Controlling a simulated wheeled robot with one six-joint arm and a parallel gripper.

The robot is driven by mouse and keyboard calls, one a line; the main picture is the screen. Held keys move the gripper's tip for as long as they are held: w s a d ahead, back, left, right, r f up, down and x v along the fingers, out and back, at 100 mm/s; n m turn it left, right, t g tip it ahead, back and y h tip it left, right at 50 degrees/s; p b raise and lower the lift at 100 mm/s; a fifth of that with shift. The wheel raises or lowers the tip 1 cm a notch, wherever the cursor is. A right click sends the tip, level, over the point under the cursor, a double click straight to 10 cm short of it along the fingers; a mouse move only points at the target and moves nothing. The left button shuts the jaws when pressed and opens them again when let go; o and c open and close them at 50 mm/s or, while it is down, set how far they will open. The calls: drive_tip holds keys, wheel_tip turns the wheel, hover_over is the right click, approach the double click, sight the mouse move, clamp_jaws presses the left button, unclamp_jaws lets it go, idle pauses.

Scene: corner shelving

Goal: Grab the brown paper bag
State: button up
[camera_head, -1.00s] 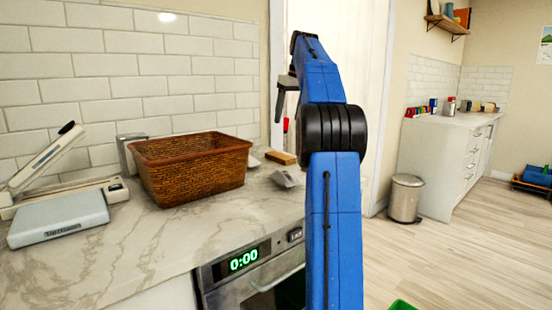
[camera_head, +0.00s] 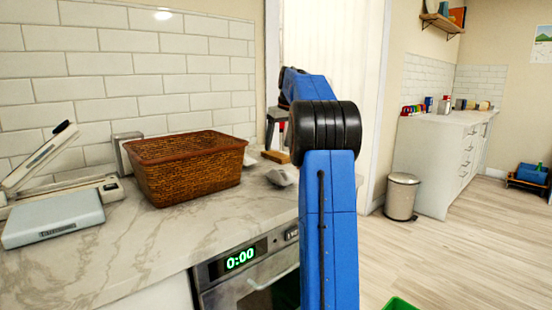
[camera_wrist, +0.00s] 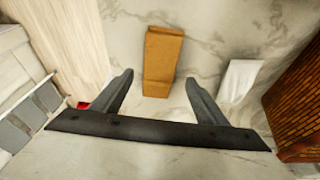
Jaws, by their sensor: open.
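A small brown block-like item (camera_head: 276,156), which looks like the brown paper bag, lies on the marble counter to the right of the wicker basket. In the wrist view the brown paper bag (camera_wrist: 162,58) lies ahead of my gripper (camera_wrist: 158,78), its near end between the two fingertips in the picture. My gripper is open and nothing is held in it. In the head view my gripper (camera_head: 276,122) is above the bag, partly hidden by my blue arm. I cannot tell the exact height of the fingers over the bag.
The brown wicker basket (camera_head: 188,175) stands left of the bag. The front counter is clear.

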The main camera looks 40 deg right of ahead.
sight(276, 154)
drive_tip(key=x, duration=0.4)
drive_tip(key=shift+d+f, duration=0.1)
drive_tip(key=shift+f, duration=0.05)
drive_tip(key=c, duration=1.1)
drive_tip(key=shift+c, duration=0.2)
